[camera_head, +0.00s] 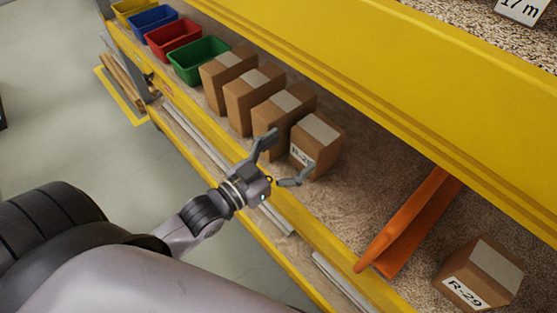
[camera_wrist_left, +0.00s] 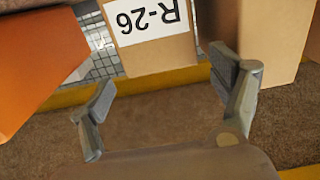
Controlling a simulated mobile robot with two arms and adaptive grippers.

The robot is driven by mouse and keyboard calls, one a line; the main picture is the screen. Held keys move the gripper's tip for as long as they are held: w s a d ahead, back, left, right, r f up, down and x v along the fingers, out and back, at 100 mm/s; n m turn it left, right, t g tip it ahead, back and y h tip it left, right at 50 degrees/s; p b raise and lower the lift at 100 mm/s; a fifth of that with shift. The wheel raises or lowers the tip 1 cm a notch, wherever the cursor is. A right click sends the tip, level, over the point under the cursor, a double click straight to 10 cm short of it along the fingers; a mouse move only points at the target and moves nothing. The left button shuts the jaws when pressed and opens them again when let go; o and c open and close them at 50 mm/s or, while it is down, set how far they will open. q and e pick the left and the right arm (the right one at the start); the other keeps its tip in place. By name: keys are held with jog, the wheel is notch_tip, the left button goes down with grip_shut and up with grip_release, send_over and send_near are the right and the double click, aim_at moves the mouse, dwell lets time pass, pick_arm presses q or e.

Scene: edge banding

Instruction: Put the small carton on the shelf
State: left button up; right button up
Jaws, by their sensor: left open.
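A small brown carton (camera_head: 318,142) with a white label stands upright on the shelf (camera_head: 340,200), at the near end of a row of several cartons. Its label reads R-26 in the left wrist view, where the carton (camera_wrist_left: 158,58) appears upside down. My left gripper (camera_head: 284,160) is open at the shelf's front edge, its fingers spread in front of this carton's labelled face. In the left wrist view, the left gripper's (camera_wrist_left: 165,85) fingers have nothing between them, and the carton lies just beyond the tips. I cannot tell whether they touch. My right gripper is not in view.
An orange divider (camera_head: 410,225) stands right of the carton, with bare shelf between. Another carton labelled R-29 (camera_head: 480,275) stands beyond it. A neighbouring carton (camera_head: 283,112) stands close on the left. Green (camera_head: 200,62), red and blue bins are farther left. A yellow beam (camera_head: 400,70) runs above.

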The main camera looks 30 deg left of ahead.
pick_arm(q)
jog(key=shift+v, duration=1.7)
